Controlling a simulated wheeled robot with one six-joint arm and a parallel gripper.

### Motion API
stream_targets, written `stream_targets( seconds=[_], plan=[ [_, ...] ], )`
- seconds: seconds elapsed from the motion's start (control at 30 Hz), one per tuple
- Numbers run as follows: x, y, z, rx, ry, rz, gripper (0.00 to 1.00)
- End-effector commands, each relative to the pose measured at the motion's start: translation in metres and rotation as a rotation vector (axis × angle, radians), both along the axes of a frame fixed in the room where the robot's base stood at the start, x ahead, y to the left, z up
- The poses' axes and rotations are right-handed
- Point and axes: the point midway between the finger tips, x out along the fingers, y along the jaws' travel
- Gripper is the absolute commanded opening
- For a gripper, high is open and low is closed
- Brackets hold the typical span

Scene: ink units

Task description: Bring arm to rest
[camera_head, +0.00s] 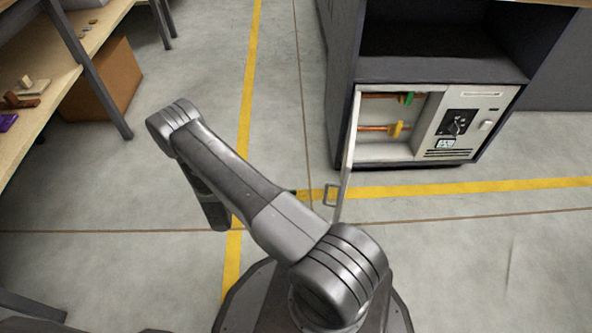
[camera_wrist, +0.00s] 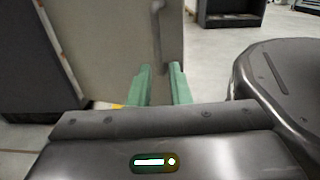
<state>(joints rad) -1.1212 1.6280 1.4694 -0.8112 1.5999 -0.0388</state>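My arm (camera_head: 235,180) is bent across the middle of the head view, its links running from upper left to lower right. My gripper (camera_wrist: 160,68) shows in the wrist view as two green fingers with a gap between them and nothing in it. Beyond the fingers is a pale door panel (camera_wrist: 105,40) with a vertical handle (camera_wrist: 158,25); the fingers look apart from it. In the head view the arm hides most of the gripper; only a small green bit shows beside the link, left of the door handle (camera_head: 330,195).
The door (camera_head: 347,150) of the white unit (camera_head: 472,122) stands open toward me. Inside are copper pipes with a green valve (camera_head: 408,98) and a yellow valve (camera_head: 396,129). A workbench (camera_head: 50,70) stands at left, with a brown box (camera_head: 108,80) below. Floor between is clear.

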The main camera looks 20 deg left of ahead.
Motion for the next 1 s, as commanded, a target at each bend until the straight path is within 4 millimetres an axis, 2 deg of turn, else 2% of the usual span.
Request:
stream_targets(
  seconds=[0.17,0.5,0.7,1.0],
  plan=[
    [0.006,-0.015,0.000,-0.002,-0.001,-0.004,0.17],
    [0.027,-0.074,-0.001,-0.003,0.001,-0.006,0.17],
    [0.038,-0.101,-0.001,-0.002,-0.001,-0.004,0.17],
    [0.045,-0.120,0.000,-0.002,-0.002,-0.002,0.17]
  ],
)
